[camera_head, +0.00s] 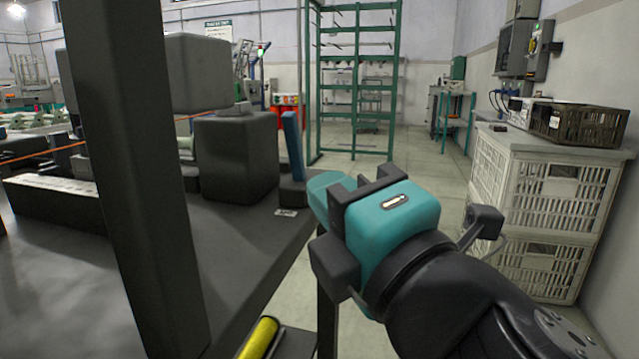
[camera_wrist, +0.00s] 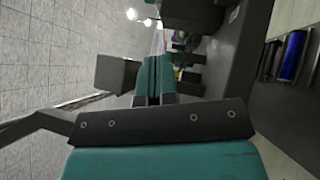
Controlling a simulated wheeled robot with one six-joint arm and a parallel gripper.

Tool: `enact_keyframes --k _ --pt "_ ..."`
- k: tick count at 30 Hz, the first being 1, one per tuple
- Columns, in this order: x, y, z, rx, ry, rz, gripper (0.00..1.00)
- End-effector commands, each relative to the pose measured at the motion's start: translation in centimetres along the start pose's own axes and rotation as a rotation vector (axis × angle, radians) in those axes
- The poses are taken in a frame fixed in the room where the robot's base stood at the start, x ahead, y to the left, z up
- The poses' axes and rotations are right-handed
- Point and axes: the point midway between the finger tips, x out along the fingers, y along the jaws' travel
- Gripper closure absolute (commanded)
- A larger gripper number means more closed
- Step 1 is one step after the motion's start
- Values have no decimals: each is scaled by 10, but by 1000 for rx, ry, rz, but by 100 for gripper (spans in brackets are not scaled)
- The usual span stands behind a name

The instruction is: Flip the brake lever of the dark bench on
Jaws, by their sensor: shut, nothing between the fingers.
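The dark bench (camera_head: 240,270) fills the left of the head view. A blue brake lever (camera_head: 293,145) stands nearly upright near the bench's right edge, on a small dark base (camera_head: 292,192), leaning slightly left at the top. My gripper (camera_head: 322,190) is teal, to the right of the lever and lower in the picture. Its fingers are together with nothing between them, and they appear apart from the lever. The shut fingers also show in the wrist view (camera_wrist: 153,76). I cannot make out the lever in the wrist view.
A large dark block (camera_head: 236,158) stands left of the lever, and a dark post (camera_head: 138,170) rises in front. A yellow cylinder (camera_head: 259,339) lies low by the bench's front edge. White crates (camera_head: 540,195) stand at right. Floor between is clear.

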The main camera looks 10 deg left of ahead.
Motion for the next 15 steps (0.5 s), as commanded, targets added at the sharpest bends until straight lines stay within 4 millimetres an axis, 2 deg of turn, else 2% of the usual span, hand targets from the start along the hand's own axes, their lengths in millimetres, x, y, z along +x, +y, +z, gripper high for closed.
enact_keyframes --k 3,11,15 --pt "-2 0 -7 -21 18 20 100" --pt "-1 2 -6 -20 17 19 100" --pt "6 3 -5 -21 14 17 100"
